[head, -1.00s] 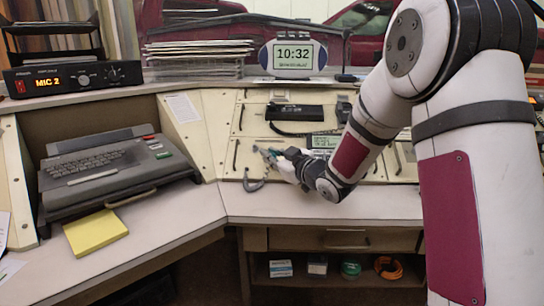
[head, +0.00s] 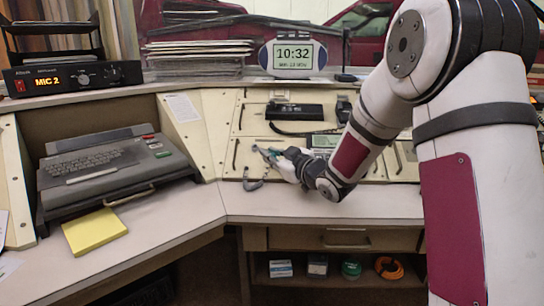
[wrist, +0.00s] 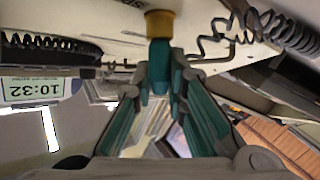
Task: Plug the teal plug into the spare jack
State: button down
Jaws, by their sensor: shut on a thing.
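My gripper (wrist: 160,95) reaches to the sloped console panel; in the head view it shows small (head: 276,156) at the end of my arm. Its fingers are shut on the teal plug (wrist: 159,66), which points away from the wrist. The plug's far end meets a brass-coloured round collar (wrist: 159,23) at the panel in the wrist view. I cannot tell whether that collar is the spare jack, or how deep the plug sits. In the head view the plug is too small to make out clearly.
A grey cable loop (head: 253,184) hangs just below my gripper. Dark coiled cords (wrist: 245,25) lie near the plug in the wrist view. A black handset (head: 294,111) lies higher on the panel. The desktop (head: 300,204) in front is clear.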

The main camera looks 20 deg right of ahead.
jog(key=shift+f, duration=0.1)
jog(key=c, duration=1.5)
grip_release()
jog(key=v, duration=1.2)
jog(key=shift+d, duration=0.1)
jog(key=shift+w, duration=0.1)
